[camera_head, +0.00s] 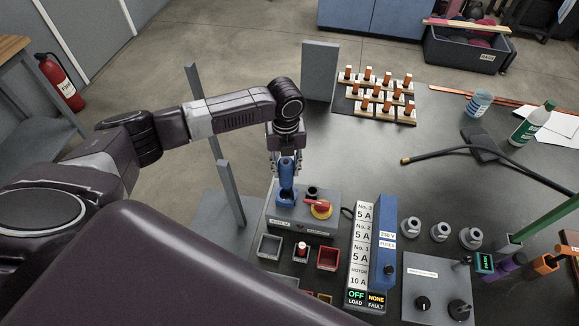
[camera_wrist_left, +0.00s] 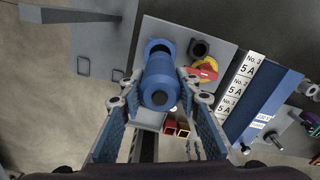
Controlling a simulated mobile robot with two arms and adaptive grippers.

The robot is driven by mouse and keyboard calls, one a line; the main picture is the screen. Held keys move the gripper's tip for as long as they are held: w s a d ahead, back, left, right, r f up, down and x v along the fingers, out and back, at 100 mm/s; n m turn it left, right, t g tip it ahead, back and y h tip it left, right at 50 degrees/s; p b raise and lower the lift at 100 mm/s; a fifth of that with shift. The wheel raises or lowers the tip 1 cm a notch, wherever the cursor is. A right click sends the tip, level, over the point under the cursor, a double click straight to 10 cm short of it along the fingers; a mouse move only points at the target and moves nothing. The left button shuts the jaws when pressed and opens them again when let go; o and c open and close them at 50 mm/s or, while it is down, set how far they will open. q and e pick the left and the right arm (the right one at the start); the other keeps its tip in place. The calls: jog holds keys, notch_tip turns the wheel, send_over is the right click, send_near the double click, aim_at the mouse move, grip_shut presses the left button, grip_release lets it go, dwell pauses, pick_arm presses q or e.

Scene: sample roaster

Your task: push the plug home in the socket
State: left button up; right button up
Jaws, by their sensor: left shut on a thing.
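The blue plug (camera_head: 287,168) points down at the left part of a grey socket box (camera_head: 334,222) on the bench. In the left wrist view the plug (camera_wrist_left: 158,76) shows from behind, between my fingers. A blue socket collar (camera_wrist_left: 158,46) shows just beyond it and hides partly behind the plug. My left gripper (camera_head: 285,158) is shut on the plug from above, a finger on each side. How deep the plug sits in the socket I cannot tell. My right gripper is not in view.
A red handle on a yellow disc (camera_head: 320,208) sits on the box, close right of the plug. A fuse panel (camera_head: 383,240) stands farther right. Small bins (camera_head: 270,246) lie in front. A grey upright panel (camera_head: 320,68) and a rack of orange-topped pieces (camera_head: 375,95) stand behind.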

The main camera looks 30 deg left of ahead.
aim_at(287, 180)
pick_arm(q)
jog(key=shift+r, duration=0.1)
jog(key=shift+p, duration=0.45)
notch_tip(287, 180, down, 6)
jog(key=b, duration=0.3)
jog(key=shift+r, duration=0.15)
jog(key=shift+b, duration=0.3)
jog(key=shift+p, duration=0.5)
dwell(0.4)
jog(key=shift+f, duration=0.25)
jog(key=shift+f+b, duration=1.3)
jog(key=shift+f, duration=0.6)
jog(key=o, duration=1.4)
